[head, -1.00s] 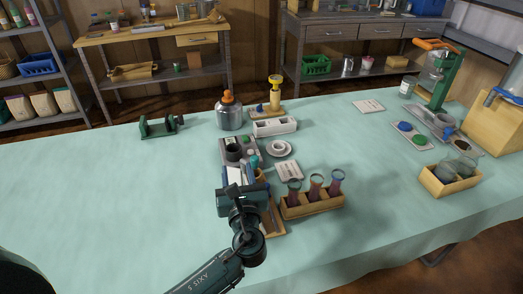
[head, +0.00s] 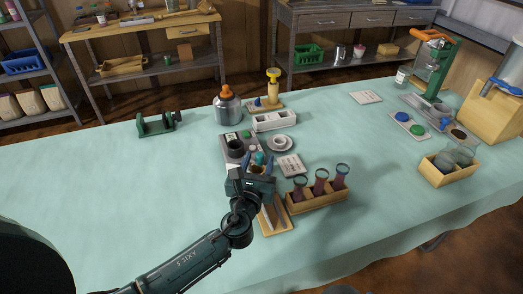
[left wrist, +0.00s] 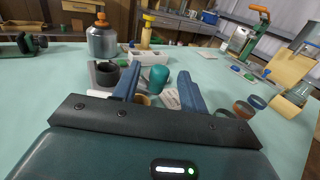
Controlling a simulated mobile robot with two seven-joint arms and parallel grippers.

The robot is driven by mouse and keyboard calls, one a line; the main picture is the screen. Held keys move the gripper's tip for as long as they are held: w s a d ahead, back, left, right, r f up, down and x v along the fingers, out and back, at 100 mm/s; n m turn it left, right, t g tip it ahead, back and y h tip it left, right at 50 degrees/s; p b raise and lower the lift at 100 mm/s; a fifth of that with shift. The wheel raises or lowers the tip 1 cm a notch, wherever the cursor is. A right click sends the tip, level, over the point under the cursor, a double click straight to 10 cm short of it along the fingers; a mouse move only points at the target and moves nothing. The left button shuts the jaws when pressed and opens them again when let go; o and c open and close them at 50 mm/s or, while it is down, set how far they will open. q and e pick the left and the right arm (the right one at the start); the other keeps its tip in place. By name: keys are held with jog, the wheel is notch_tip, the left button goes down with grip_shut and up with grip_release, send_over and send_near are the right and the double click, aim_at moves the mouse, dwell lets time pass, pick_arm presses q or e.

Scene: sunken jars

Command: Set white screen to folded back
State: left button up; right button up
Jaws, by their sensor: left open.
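My left gripper (head: 259,160) is open, its two blue fingers pointing away over the middle of the table. In the left wrist view, the gripper (left wrist: 159,70) has a teal-capped item (left wrist: 159,78) showing between its fingers, with a tan round rim below it, and I see no contact. What seems to be the white screen (head: 232,168) shows only as a small pale patch at the gripper's left side in the head view. The gripper hides most of it, so its fold angle cannot be told. My right gripper is not in view.
A grey tray with a dark cup (head: 235,148) lies just beyond the gripper. A cup on a saucer (head: 281,143) and a printed card (head: 291,165) are to its right. A wooden rack with several tubes (head: 318,198) stands nearer right. The table's left is mostly clear.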

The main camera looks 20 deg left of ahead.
pick_arm(q)
jog(key=shift+w+a, duration=0.2)
jog(key=shift+w, duration=1.85)
jog(key=shift+c, duration=0.2)
grip_shut()
